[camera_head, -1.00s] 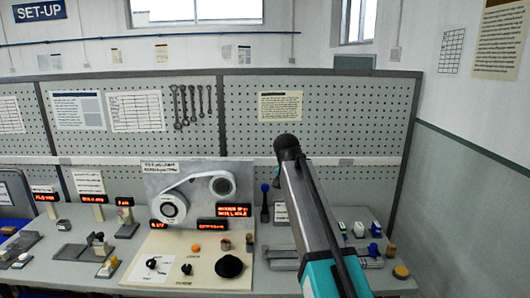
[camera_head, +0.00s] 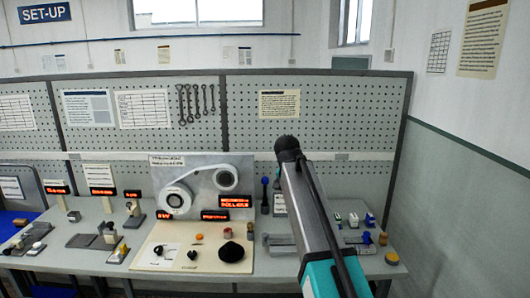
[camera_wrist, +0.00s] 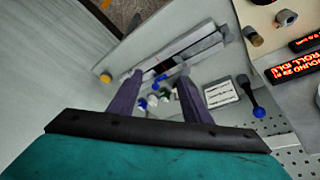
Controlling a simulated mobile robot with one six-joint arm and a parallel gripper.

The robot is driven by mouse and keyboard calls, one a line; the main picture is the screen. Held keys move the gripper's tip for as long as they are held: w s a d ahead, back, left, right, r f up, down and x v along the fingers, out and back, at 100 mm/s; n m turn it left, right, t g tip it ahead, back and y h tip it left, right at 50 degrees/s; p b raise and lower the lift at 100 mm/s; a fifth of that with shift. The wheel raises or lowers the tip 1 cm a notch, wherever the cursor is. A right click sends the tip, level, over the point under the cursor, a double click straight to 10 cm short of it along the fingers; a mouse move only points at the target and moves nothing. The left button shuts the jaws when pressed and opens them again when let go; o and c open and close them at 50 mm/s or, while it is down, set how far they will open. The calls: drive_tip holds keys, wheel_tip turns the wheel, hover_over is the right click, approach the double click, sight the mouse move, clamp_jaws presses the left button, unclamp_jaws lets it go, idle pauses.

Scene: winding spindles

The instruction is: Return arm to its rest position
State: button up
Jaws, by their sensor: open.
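My arm (camera_head: 318,225) rises in the head view, grey with a teal section, in front of the right part of the bench. My gripper shows in the wrist view (camera_wrist: 160,97) with its two purple fingers apart and nothing held between them. Beyond the fingers, small blue, white and green items (camera_wrist: 155,99) lie on the bench, well below. In the head view the fingers are not visible.
The workbench (camera_head: 100,210) carries a winding panel (camera_head: 205,190) with white rolls, red displays and a black knob (camera_head: 232,252). Small blue-topped parts (camera_head: 369,219) lie right of my arm. A pegboard (camera_head: 320,110) stands behind; a wall (camera_head: 450,220) is at right.

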drive_tip(key=s+d+f+n+g+b, duration=0.15)
drive_tip(key=s+f, duration=0.35)
drive_tip(key=f, duration=0.9)
drive_tip(key=s+d+f+n+g+y+b, duration=0.15)
drive_tip(key=s+f, duration=0.35)
drive_tip(key=f, duration=1)
drive_tip(key=s+f+n+g+b, duration=0.15)
drive_tip(key=s+f, duration=0.45)
drive_tip(key=f, duration=0.8)
drive_tip(key=s+f+n+g+y+b, duration=0.1)
drive_tip(key=s+f+n+g+b, duration=0.1)
drive_tip(key=s+f, duration=1.2)
drive_tip(key=s+d+f+n+g+b, duration=0.1)
drive_tip(key=s+f+n+g+b, duration=0.1)
drive_tip(key=s+f, duration=1.2)
drive_tip(key=s+n+b, duration=0.1)
drive_tip(key=s, duration=0.6)
drive_tip(key=shift+s+y, duration=0.3)
drive_tip(key=shift+y, duration=0.05)
drive_tip(key=shift+d+r, duration=0.1)
